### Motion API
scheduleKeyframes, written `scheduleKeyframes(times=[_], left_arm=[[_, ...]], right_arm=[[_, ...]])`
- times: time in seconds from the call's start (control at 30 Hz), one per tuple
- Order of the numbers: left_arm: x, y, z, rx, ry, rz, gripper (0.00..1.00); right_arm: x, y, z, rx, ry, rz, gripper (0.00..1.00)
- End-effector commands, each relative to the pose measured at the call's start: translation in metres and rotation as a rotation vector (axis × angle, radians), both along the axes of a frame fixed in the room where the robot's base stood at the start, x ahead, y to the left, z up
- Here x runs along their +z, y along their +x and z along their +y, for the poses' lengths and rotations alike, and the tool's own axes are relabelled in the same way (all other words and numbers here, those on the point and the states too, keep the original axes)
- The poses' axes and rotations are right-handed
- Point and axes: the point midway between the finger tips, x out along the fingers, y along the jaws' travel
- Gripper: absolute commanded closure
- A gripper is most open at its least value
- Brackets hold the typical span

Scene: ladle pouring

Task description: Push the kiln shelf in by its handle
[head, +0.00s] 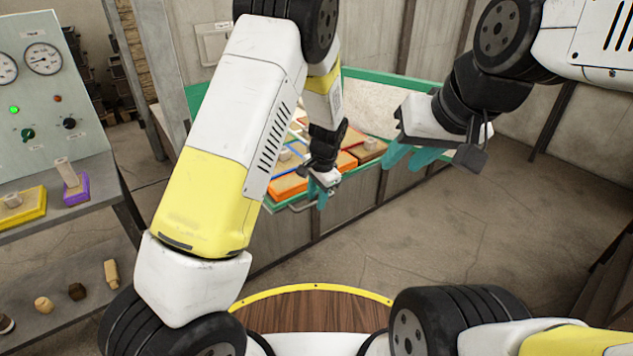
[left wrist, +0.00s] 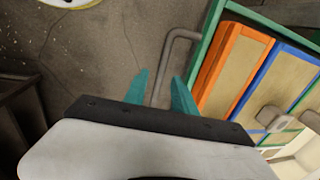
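The kiln shelf (left wrist: 205,62) is a green-edged tray carrying orange, blue and green-edged boards, and it projects from the green-framed opening in the head view. Its grey bar handle (left wrist: 174,50) sticks out from the shelf's front edge, and part of it shows in the head view (head: 301,207). My left gripper (left wrist: 160,80) is at the handle, its two teal fingers apart with the bar appearing between their tips. I cannot tell whether they touch it. In the head view my left gripper (head: 320,192) is by the shelf's front edge. My right gripper (head: 415,158) is open and empty, right of the shelf.
A control panel (head: 40,85) with gauges stands at the left. Below it, a grey bench (head: 55,235) holds a yellow tray, a purple holder and several small pieces. A round wooden top (head: 310,310) is in front of me. The floor at the right is clear.

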Motion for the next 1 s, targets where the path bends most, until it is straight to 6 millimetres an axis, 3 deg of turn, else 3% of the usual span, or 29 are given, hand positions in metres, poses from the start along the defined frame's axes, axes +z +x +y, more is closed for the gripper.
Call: scheduleKeyframes(times=[0.1, 0.27, 1.0], left_arm=[[0.0002, 0.0000, 0.0000, 0.000, 0.000, 0.000, 0.70], [0.0003, 0.0000, 0.0000, 0.000, 0.000, 0.000, 1.00], [0.0005, 0.0000, 0.0000, 0.000, 0.000, 0.000, 1.00]], right_arm=[[0.0000, 0.0000, 0.0000, 0.000, 0.000, 0.000, 0.66], [0.0000, 0.0000, 0.0000, 0.000, 0.000, 0.000, 0.66], [0.0000, 0.0000, 0.0000, 0.000, 0.000, 0.000, 0.66]])
